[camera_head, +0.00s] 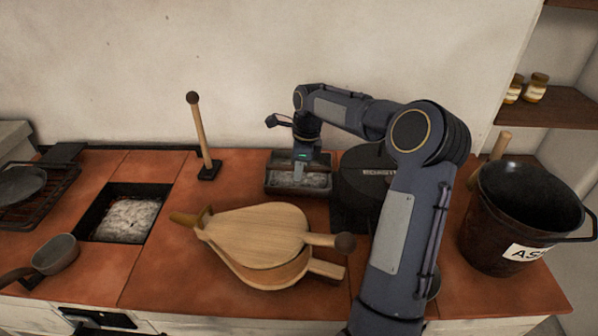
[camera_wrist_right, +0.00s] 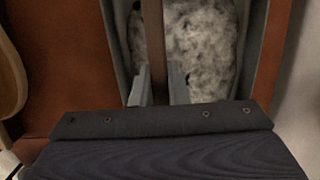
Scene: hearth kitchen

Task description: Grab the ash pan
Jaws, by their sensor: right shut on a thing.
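The ash pan (camera_head: 283,190) is a grey rectangular pan filled with pale grey ash, on the tiled counter behind the bellows in the head view. In the right wrist view, my right gripper's fingers (camera_wrist_right: 158,88) are shut on a dark bar, the pan's handle (camera_wrist_right: 153,35), which crosses above the ash. Ash and the pan's side wall (camera_wrist_right: 257,50) show around the fingers. My left gripper is not in either view.
Wooden bellows (camera_head: 255,235) lie in front of the pan. A dark round lidded thing (camera_head: 362,175) stands close to its right, partly behind my arm. An ash bucket (camera_head: 500,225) is at the far right. A wooden-handled upright tool (camera_head: 202,140) and a sunken ash opening (camera_head: 130,215) are left.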

